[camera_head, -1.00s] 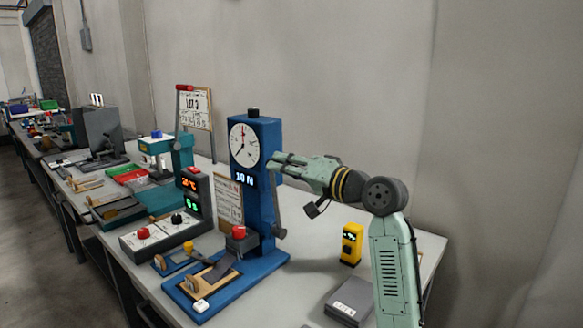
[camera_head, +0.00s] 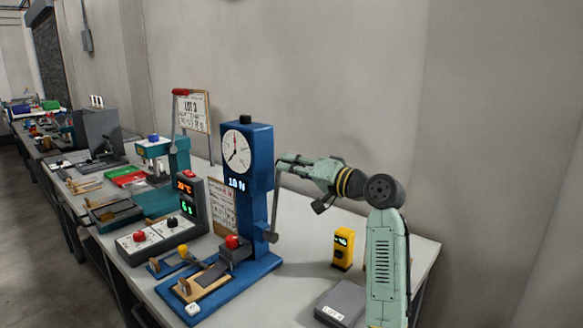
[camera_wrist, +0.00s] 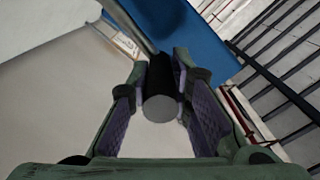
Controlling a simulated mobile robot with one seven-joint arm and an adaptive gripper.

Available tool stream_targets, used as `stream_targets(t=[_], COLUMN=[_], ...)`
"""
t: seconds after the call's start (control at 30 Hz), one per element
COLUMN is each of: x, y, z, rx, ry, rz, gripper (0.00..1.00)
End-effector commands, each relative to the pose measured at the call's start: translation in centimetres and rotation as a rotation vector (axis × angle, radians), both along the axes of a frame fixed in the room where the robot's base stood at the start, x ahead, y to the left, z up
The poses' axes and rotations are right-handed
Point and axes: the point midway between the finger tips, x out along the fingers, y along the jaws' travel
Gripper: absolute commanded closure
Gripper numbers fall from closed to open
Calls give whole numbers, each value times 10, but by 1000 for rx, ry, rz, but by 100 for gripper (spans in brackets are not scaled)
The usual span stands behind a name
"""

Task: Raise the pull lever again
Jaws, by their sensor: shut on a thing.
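A blue test stand (camera_head: 259,215) with a round white dial (camera_head: 238,150) and a small lit display stands on the bench. Its grey pull lever (camera_head: 275,205) is on the right side, pointing up from a low pivot. My gripper (camera_head: 282,163) is at the lever's upper end, right of the dial. In the wrist view, the lever's black cylindrical grip (camera_wrist: 161,92) lies between the purple pads of my gripper (camera_wrist: 160,100), which is shut on it. The grip's upper end is hidden by my fingers in the head view.
A yellow device (camera_head: 343,248) and a grey box (camera_head: 340,303) stand on the bench right of the stand. A red-knobbed part (camera_head: 233,242) sits on the stand's blue base. Control boxes and a teal press (camera_head: 165,160) crowd the left side.

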Motion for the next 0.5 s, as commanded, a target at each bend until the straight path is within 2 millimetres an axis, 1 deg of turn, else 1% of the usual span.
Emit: stream_targets(t=[0.03, 0.13, 0.17, 0.43, 0.5], x=[3, 3, 3, 3, 3], y=[-5, -5, -5, -5, -5], z=[2, 2, 2, 3, 4], rx=[6, 6, 6, 7, 7], ry=[-3, -3, -3, -4, -5], rz=[-14, -16, -17, -16, -15], gripper=[100, 100, 79, 61, 60])
